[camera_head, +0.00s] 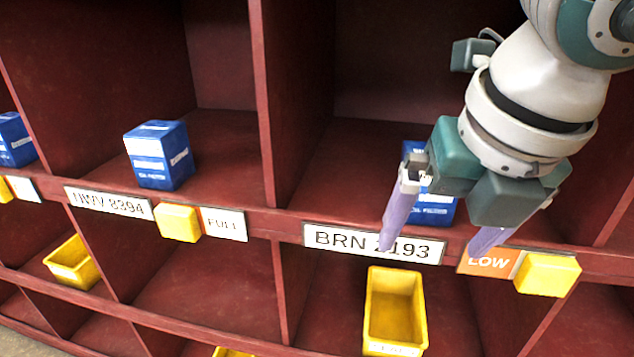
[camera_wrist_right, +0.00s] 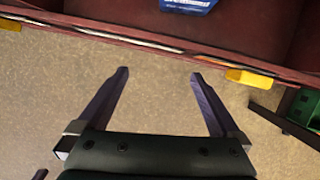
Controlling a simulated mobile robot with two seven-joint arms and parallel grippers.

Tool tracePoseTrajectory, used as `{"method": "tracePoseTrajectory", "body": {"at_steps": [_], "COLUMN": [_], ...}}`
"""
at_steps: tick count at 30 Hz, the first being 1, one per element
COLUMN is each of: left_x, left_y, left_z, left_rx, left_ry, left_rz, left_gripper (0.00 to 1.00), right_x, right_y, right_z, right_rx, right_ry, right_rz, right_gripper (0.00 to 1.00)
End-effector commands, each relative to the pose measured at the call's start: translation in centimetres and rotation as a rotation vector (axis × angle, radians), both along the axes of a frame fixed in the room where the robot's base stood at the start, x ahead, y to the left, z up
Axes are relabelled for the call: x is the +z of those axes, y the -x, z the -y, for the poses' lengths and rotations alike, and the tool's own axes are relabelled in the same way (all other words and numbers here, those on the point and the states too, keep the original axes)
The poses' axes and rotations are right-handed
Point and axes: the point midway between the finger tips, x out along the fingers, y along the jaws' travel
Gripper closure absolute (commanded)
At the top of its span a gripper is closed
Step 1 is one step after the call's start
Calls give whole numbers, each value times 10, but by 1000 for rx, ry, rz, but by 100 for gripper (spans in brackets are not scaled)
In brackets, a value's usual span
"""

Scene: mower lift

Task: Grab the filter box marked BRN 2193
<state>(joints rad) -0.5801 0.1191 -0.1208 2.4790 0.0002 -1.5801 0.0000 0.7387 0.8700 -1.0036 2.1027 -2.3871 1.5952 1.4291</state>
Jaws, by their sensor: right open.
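The blue filter box (camera_head: 436,208) stands in the shelf compartment above the label BRN 2193 (camera_head: 345,241). My right gripper hides much of it in the head view. In the right wrist view only the lower edge of a blue box (camera_wrist_right: 188,5) shows at the top. My right gripper (camera_head: 436,245) is open and empty, in front of the shelf edge, with its fingers pointing down across the label. The wrist view also shows its two fingers (camera_wrist_right: 158,75) spread apart, with floor beyond them. My left gripper is not in view.
Another blue box (camera_head: 160,156) stands in the compartment to the left, above the label NWV 8394 (camera_head: 108,203). An orange LOW tag (camera_head: 489,262) and a yellow block (camera_head: 547,275) sit on the shelf edge. A yellow bin (camera_head: 394,305) is below. Dividers (camera_head: 264,100) separate the compartments.

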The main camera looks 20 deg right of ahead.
Motion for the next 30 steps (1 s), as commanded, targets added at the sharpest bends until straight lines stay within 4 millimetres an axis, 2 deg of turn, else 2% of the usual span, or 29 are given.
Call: {"method": "tracePoseTrajectory", "body": {"at_steps": [1, 3, 7, 12, 16, 25, 30], "left_x": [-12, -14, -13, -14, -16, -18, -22], "left_y": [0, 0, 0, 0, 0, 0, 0], "left_z": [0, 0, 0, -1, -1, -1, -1], "left_rx": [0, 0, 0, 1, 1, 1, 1], "left_ry": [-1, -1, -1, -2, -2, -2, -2], "left_rz": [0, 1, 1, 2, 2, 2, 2], "left_gripper": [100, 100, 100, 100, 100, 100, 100], "right_x": [-9, -8, -5, -5, -5, -5, -6], "right_y": [-3, -7, -20, -51, -69, -87, -107], "right_z": [13, 24, 35, 49, 58, 66, 76], "right_rx": [-32, -61, -77, -74, -72, -69, -70], "right_ry": [45, 83, 99, 95, 92, 91, 90], "right_rz": [12, 21, 25, 24, 23, 24, 23], "right_gripper": [0, 0, 0, 0, 0, 0, 0]}}
